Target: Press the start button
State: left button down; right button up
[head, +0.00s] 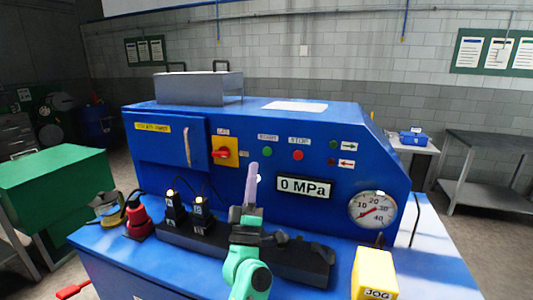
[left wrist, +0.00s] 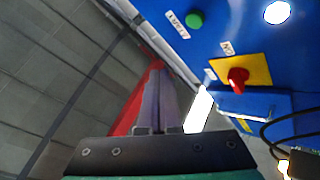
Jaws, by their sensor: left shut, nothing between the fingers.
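The green start button (head: 267,152) sits under a START label on the blue machine's front panel. It also shows in the left wrist view (left wrist: 194,19), near the top edge. The red stop button (head: 298,155) is just to its right in the head view. My left gripper (head: 253,167) is shut and empty, its fingers pointing up, with the tips just below and left of the start button in the picture. In the left wrist view its closed fingers (left wrist: 160,97) appear apart from the button. My right gripper is out of view.
A red rotary switch (head: 221,153) on a yellow plate is left of the buttons. A pressure display (head: 305,187) reads 0 MPa, beside a round gauge (head: 373,210).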

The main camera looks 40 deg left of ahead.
aim_at(267, 151)
pick_arm(q)
jog(key=w+a, duration=0.1)
jog(key=w, duration=0.1)
jog(key=w+b, duration=0.1)
jog(key=w, duration=0.2)
jog(key=w+a, duration=0.1)
jog(key=w, duration=0.1)
jog(key=shift+w+a, duration=0.15)
jog(key=shift+a, duration=0.15)
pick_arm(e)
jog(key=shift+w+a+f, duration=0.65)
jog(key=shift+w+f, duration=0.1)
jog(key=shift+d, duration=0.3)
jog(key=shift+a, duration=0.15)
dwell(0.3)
pick_arm(q)
jog(key=shift+w, duration=0.1)
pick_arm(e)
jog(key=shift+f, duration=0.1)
pick_arm(q)
jog(key=shift+w+a+b, duration=0.1)
jog(key=shift+w+b, duration=0.15)
jog(key=shift+b, duration=0.05)
